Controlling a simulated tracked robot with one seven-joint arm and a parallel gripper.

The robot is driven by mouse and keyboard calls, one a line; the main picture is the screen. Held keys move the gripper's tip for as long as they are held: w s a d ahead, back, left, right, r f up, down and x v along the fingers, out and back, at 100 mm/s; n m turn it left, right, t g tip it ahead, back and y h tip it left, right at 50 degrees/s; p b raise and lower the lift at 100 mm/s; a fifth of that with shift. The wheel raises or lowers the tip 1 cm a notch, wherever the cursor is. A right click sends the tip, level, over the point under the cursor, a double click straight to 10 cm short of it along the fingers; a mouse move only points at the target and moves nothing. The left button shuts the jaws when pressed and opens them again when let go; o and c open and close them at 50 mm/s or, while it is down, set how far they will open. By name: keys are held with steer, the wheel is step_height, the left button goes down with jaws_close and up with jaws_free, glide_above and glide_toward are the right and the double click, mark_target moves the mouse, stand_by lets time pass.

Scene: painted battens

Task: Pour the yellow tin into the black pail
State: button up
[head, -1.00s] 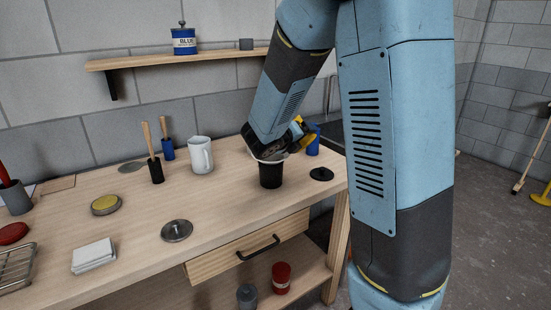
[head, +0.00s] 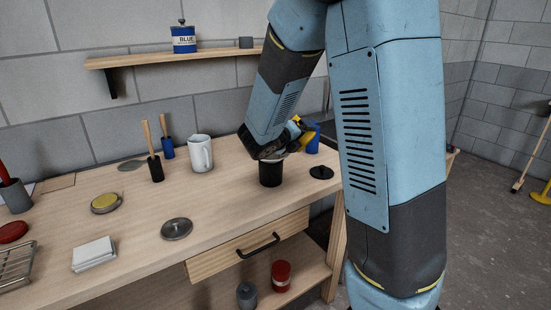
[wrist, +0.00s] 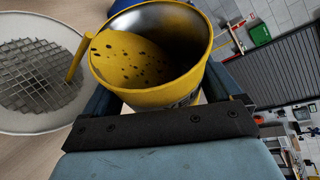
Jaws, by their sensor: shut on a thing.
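My gripper (wrist: 165,97) is shut on the yellow tin (wrist: 165,95). In the wrist view the tin is tilted, and yellow paint with dark flecks lies against its left rim. A yellow strand, apparently a paint stream, runs from that rim over the mesh of a white-rimmed strainer (wrist: 12,122). In the head view the tin (head: 305,127) shows partly behind my wrist, above and right of the black pail (head: 270,174). The pail stands upright on the bench, its top mostly hidden by my wrist. The inside of the pail is hidden.
A blue container (head: 313,143) stands just behind and right of the yellow tin. A black lid (head: 321,172) lies right of the pail. A white mug (head: 200,153) and brush holders stand left of it. A grey lid (head: 176,229) lies in front on the bench.

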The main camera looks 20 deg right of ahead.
steer(key=shift+f+n+h+p, duration=0.25)
steer(key=shift+n+h+p, duration=0.15)
steer(key=shift+n+p, duration=0.5)
stand_by(1.7)
steer(key=shift+w+a+r+n+h+p, duration=0.1)
steer(key=shift+a+r+n+h+p, duration=0.1)
steer(key=shift+r+n+h+p, duration=0.4)
stand_by(1.3)
steer(key=shift+w+a+r+n+p, duration=0.35)
steer(key=shift+w+a+n+p, duration=0.25)
steer(key=shift+a, duration=0.15)
stand_by(1.1)
steer(key=shift+w+a+f+n+h, duration=0.2)
steer(key=shift+a+f+n+h, duration=0.1)
steer(key=shift+n+h, duration=0.3)
stand_by(1.1)
